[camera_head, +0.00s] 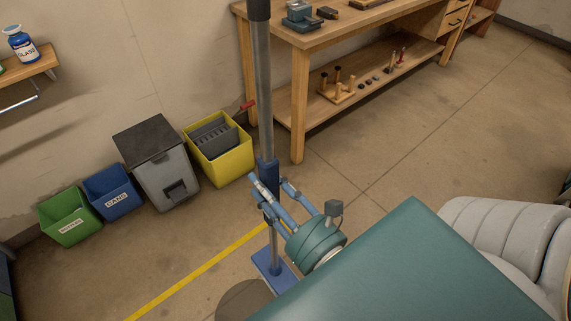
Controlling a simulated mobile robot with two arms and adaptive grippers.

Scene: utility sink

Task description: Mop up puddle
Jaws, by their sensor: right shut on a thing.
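My right gripper (270,187) is shut on the upright pole of a flat mop (263,90), near the blue sleeve on the pole. The mop has a dark grip at the top edge of the view. Its blue flat head (270,271) is low, at or near the floor; exact contact cannot be told. A dark round patch, seemingly the puddle (242,301), lies on the floor just left of and below the mop head, partly hidden by my teal body. My left gripper is not in view.
A green bin (68,217), a blue bin (111,191), a grey lidded bin (165,180) and a yellow bucket (225,166) stand along the wall. A wooden workbench (299,110) stands behind the pole. A yellow line (198,270) crosses the floor. Open floor lies right.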

